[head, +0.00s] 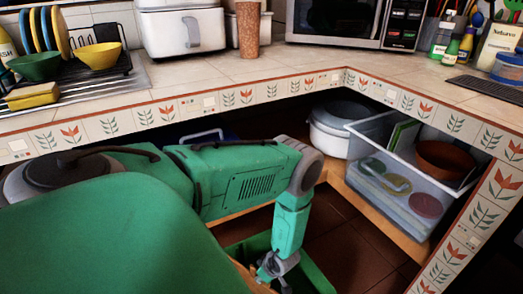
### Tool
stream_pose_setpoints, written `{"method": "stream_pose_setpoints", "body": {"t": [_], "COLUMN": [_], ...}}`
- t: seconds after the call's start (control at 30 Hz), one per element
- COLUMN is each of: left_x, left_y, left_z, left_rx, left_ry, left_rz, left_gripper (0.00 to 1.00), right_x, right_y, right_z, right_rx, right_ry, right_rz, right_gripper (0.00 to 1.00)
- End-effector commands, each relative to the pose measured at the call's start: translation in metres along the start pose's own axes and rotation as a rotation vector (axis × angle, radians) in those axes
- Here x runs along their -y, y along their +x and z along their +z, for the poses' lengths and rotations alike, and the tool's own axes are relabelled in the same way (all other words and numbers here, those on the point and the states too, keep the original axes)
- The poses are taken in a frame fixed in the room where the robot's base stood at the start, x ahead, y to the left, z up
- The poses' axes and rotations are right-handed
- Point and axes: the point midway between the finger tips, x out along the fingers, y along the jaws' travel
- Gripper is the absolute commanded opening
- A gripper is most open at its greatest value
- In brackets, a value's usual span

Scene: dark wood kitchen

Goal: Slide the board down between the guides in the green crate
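The green crate (316,276) is low in the picture at the bottom centre, near the floor and below the counter. Only part of its rim and wall shows, and its guides cannot be made out. My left arm comes in from the left and bends down, with the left gripper (270,270) over the crate. A small tan strip shows just left of this gripper, mostly hidden; I cannot tell whether it is the board. The fingers are too small and covered to show whether they are open. My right gripper is out of view.
A tiled counter edge (245,97) runs above my arm and turns toward the lower right. On the shelf at right stand a clear plastic bin (395,203) with bowls and lids, and a white pot (338,130). Brown floor (350,255) is bare right of the crate.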

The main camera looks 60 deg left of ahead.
Motion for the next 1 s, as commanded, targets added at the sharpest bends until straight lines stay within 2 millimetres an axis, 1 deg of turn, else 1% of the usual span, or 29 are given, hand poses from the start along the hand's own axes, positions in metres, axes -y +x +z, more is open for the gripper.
{"method": "stream_pose_setpoints", "body": {"t": [0.03, 0.07, 0.1, 0.37, 0.47, 0.57, 0.8, 0.9, 1.0], "left_x": [0.000, 0.000, 0.000, 0.000, 0.000, -0.001, -0.001, -0.001, 0.000], "left_y": [-0.001, -0.001, -0.001, -0.001, -0.006, -0.019, -0.072, -0.091, -0.106], "left_z": [0.000, 0.000, 0.000, 0.000, -0.001, -0.001, -0.002, -0.001, -0.001], "left_rx": [0.001, 0.001, 0.001, 0.000, 0.000, 0.000, 0.002, 0.001, 0.001], "left_ry": [0.000, 0.000, 0.000, 0.000, 0.000, -0.002, -0.001, -0.001, 0.000], "left_rz": [0.000, 0.000, 0.000, 0.000, 0.000, 0.000, 0.001, 0.001, 0.000], "left_gripper": [0.18, 0.28, 0.32, 0.32, 0.32, 0.32, 0.32, 0.32, 0.32], "right_x": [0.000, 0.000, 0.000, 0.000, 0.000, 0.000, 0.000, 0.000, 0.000], "right_y": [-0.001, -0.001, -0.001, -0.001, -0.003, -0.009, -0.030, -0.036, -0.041], "right_z": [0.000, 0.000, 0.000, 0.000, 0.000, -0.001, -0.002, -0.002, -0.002], "right_rx": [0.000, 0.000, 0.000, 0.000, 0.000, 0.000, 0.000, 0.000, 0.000], "right_ry": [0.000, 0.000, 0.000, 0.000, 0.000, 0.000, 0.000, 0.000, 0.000], "right_rz": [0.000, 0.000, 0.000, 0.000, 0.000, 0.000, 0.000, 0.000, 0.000], "right_gripper": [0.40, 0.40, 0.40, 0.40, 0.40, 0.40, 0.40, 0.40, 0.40]}}
